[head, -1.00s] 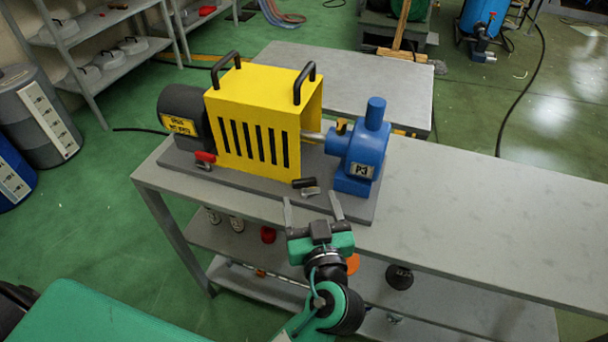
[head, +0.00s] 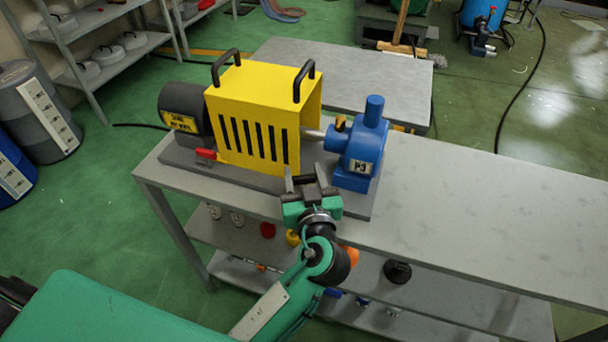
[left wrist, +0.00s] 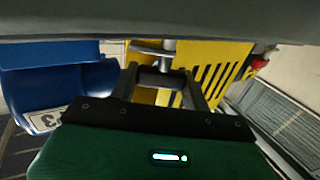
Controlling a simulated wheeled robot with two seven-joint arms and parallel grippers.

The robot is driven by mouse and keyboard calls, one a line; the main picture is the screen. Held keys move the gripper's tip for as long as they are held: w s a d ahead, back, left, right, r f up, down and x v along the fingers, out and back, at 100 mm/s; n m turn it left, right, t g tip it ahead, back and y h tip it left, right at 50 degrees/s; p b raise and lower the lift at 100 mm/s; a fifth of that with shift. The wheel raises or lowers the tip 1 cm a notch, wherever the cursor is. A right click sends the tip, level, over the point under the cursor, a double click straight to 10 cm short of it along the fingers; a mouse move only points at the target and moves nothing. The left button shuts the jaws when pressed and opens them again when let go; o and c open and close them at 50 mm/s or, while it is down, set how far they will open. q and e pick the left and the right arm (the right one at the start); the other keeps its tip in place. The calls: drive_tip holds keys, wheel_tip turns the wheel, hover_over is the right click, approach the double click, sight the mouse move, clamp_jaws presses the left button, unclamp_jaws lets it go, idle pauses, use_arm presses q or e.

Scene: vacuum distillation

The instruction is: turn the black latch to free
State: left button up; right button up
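The black latch (head: 303,179) sits at the lower right front corner of the yellow guard (head: 250,120), partly hidden by my left gripper. My left gripper (head: 305,174) is at the latch, with its two fingers apart. In the left wrist view, the fingers (left wrist: 158,88) stand on either side of a dark bar that looks like the latch handle (left wrist: 158,78). I cannot tell whether they touch it. The guard also shows there behind the fingers (left wrist: 215,70). My right gripper is not in view.
A red latch (head: 206,154) is at the guard's left front corner. The blue pump (head: 361,150) marked P3 stands close to the right of my gripper, and a dark motor (head: 183,112) is at left. The grey bench (head: 470,220) is clear to the right.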

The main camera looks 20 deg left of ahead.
use_arm(q)
drive_tip(key=shift+m+h, duration=0.4)
drive_tip(key=shift+m+t+h, duration=0.3)
drive_tip(key=shift+t+h, duration=0.2)
drive_tip(key=shift+h, duration=0.1)
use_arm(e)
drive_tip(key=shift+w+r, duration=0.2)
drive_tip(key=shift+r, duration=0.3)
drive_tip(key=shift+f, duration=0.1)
use_arm(q)
drive_tip(key=o, duration=1)
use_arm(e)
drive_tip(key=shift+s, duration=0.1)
